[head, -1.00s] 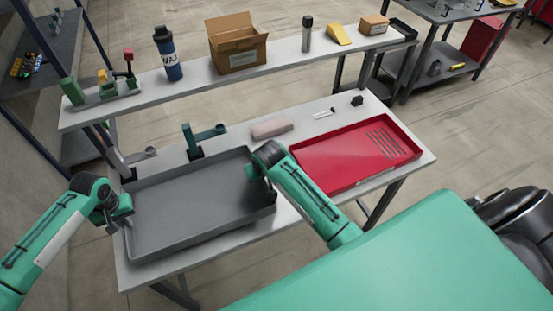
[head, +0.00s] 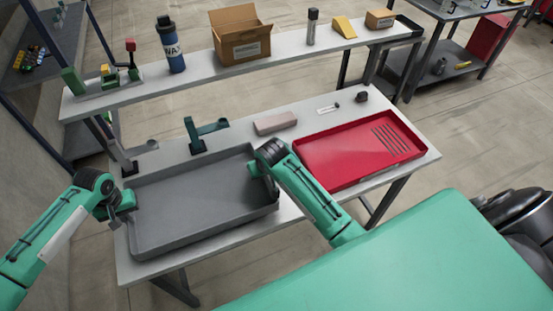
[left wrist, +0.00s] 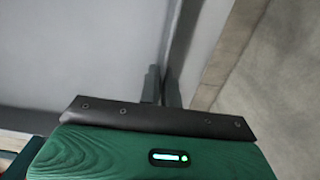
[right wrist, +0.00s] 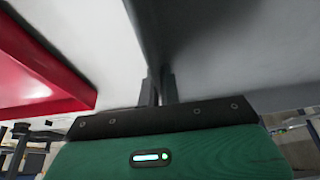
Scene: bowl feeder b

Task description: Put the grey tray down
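The grey tray (head: 195,205), shallow and empty, is at the left part of the grey table, level or nearly so. I cannot tell whether its underside touches the tabletop. My left gripper (head: 127,204) is at its left wall, and in the left wrist view the two fingers (left wrist: 162,88) are closed on either side of that wall (left wrist: 184,40). My right gripper (head: 257,170) is at its right wall, and in the right wrist view the fingers (right wrist: 160,88) pinch that wall (right wrist: 150,40). The fingertips are largely hidden in the head view.
A red tray (head: 340,155) lies right of the grey one. Behind stand a dark green fixture (head: 198,140), a pinkish block (head: 275,122) and a small black item (head: 361,97). A raised shelf (head: 200,82) holds a blue bottle (head: 170,48) and an open cardboard box (head: 240,40).

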